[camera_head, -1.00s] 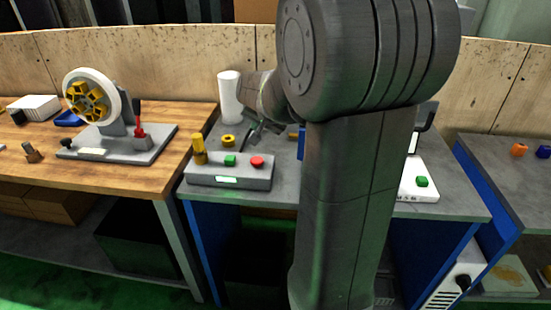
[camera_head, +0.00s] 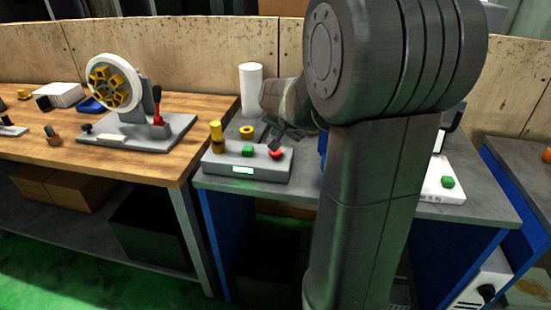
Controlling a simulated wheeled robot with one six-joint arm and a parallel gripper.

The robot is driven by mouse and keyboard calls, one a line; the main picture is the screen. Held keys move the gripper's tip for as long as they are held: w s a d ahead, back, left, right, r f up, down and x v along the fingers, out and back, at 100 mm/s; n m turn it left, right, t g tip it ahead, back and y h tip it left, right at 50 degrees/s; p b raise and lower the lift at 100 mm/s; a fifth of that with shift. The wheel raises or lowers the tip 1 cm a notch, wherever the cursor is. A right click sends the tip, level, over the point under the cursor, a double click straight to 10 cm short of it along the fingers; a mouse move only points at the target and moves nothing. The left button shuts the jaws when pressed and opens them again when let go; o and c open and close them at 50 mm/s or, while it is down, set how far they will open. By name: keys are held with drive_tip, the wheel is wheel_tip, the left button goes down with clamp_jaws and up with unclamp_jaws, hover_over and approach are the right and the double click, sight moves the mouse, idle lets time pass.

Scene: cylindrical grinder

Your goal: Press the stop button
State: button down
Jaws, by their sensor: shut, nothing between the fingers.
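The grey control box (camera_head: 220,165) stands at the front of the grey table. On its top are a green button (camera_head: 248,151), a red button (camera_head: 276,154) at the right, and a yellow post (camera_head: 216,133) at the left. A lit display is on its front face. My gripper (camera_head: 277,148) is shut and empty, pointing down at the red button from behind. Its tips overlap the top of the red button; I cannot tell whether they touch it. My own arm hides the table to the right of the box.
A wooden bench (camera_head: 150,164) on the left holds a wheel fixture (camera_head: 115,88) with a red lever. A white panel with a green button (camera_head: 447,182) is right of my arm.

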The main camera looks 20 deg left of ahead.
sight(277, 153)
drive_tip(key=shift+f+b, duration=1.1)
drive_tip(key=shift+f, duration=0.75)
idle(0.5)
drive_tip(key=shift+f+b, duration=0.3)
drive_tip(key=shift+f, duration=0.1)
drive_tip(key=shift+f+b, duration=0.5)
drive_tip(key=shift+f, duration=0.1)
idle(0.6)
drive_tip(key=shift+r, duration=0.1)
drive_tip(key=shift+r+p, duration=0.8)
drive_tip(key=shift+r, duration=0.15)
drive_tip(key=shift+r, duration=0.1)
drive_tip(key=shift+r+p, duration=2)
drive_tip(key=shift+r, duration=0.4)
